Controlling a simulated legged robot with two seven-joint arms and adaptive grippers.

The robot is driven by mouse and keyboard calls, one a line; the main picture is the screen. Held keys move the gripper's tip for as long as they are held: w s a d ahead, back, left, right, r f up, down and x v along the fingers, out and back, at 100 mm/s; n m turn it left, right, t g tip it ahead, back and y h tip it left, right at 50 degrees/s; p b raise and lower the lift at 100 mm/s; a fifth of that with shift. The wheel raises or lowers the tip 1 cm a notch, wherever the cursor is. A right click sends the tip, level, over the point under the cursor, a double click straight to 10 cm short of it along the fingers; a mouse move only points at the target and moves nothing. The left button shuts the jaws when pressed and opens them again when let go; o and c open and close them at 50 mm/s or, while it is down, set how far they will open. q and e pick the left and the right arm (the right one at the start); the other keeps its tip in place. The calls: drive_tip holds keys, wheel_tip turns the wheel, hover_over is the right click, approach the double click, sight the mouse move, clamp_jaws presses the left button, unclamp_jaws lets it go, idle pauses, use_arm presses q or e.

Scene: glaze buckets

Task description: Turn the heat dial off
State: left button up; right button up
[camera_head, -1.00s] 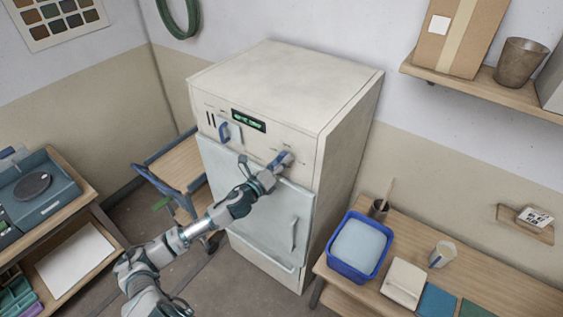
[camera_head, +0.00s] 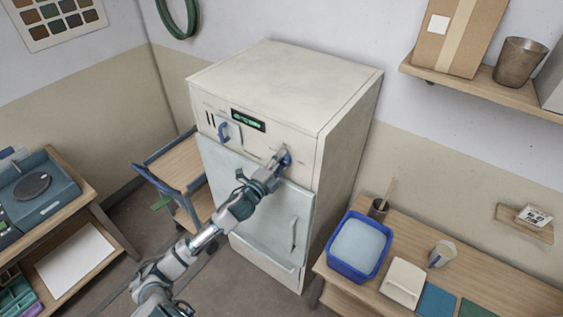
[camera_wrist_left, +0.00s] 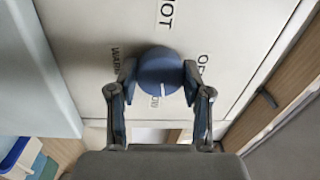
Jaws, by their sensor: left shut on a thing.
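The heat dial (camera_wrist_left: 158,66) is a round blue knob on the cream front panel of the kiln-like cabinet (camera_head: 335,115). In the head view the dial (camera_head: 287,156) is mostly hidden by my left gripper (camera_head: 279,162). In the left wrist view my left gripper (camera_wrist_left: 159,76) has one finger on each side of the dial and is shut on it. A white mark on the dial points down, near a partly hidden label. My right gripper is not in view.
A pale door (camera_head: 265,205) lies below. A wooden bench with a blue tub (camera_head: 334,262) stands at the right, and a cart (camera_head: 180,165) at the left.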

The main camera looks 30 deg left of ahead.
use_arm(q)
drive_tip(key=n, duration=0.4)
drive_tip(key=shift+f+y, duration=0.3)
drive_tip(key=n, duration=0.3)
drive_tip(key=shift+d+f+n, duration=0.1)
drive_tip(key=shift+n, duration=0.3)
drive_tip(key=n, duration=0.4)
drive_tip(key=shift+g, duration=0.3)
drive_tip(key=shift+n, duration=2)
drive_tip(key=o, duration=0.9)
drive_tip(key=shift+o, duration=1.3)
